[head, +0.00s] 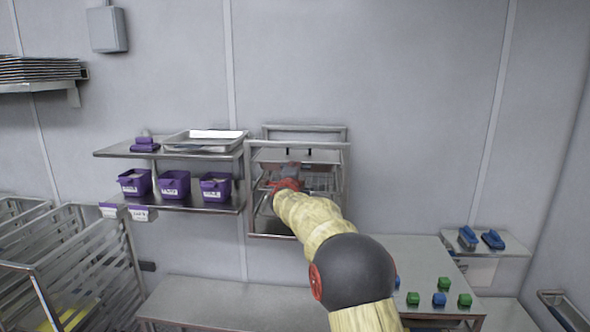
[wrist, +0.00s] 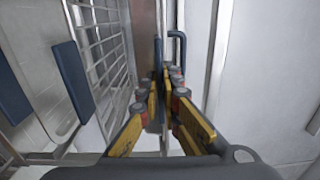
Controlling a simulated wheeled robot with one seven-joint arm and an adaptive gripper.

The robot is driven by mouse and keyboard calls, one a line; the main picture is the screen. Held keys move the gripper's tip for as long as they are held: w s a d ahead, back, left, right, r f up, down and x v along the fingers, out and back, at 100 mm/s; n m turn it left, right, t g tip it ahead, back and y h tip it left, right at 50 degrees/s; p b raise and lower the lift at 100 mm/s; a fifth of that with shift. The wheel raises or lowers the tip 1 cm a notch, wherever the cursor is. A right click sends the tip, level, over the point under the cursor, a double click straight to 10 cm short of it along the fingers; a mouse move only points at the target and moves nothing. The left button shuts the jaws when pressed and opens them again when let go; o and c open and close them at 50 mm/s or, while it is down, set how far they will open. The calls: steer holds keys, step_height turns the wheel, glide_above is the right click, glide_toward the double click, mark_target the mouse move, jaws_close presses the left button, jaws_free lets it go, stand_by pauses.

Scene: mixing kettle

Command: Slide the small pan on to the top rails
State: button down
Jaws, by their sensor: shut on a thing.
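The rail rack (head: 346,190) is an open metal frame against the back wall, right of the two-tier shelf. My gripper (head: 287,184) reaches into its middle; its yellow fingers (wrist: 163,88) are nearly together in the wrist view. They are shut on a dark blue bar-like handle (wrist: 158,52), beside a thin grey-brown edge (wrist: 145,35). This seems to be the small pan seen edge-on, mostly hidden by my fingers. A metal sheet with two dark tabs (head: 275,155) lies near the rack's top, above my gripper. How the pan sits against the rails cannot be told.
A wire grid (wrist: 105,45) is just left of my fingers in the wrist view. The shelf (head: 115,153) at left carries purple bins (head: 173,184) and a tray (head: 202,146). A table (head: 400,250) with small blocks stands at right. A bare bench (head: 215,300) lies below.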

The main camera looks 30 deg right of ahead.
steer(key=shift+w+d+r, duration=0.1)
steer(key=shift+w+r, duration=0.05)
steer(key=shift+r, duration=0.05)
stand_by(0.6)
steer(key=c, duration=1.9)
jaws_free()
steer(key=shift+f, duration=0.7)
steer(key=o, duration=0.4)
steer(key=shift+r, duration=0.2)
steer(key=shift+o, duration=0.2)
steer(key=shift+r, duration=0.1)
steer(key=b+v, duration=0.2)
steer(key=v, duration=0.5)
steer(key=shift+b, duration=0.35)
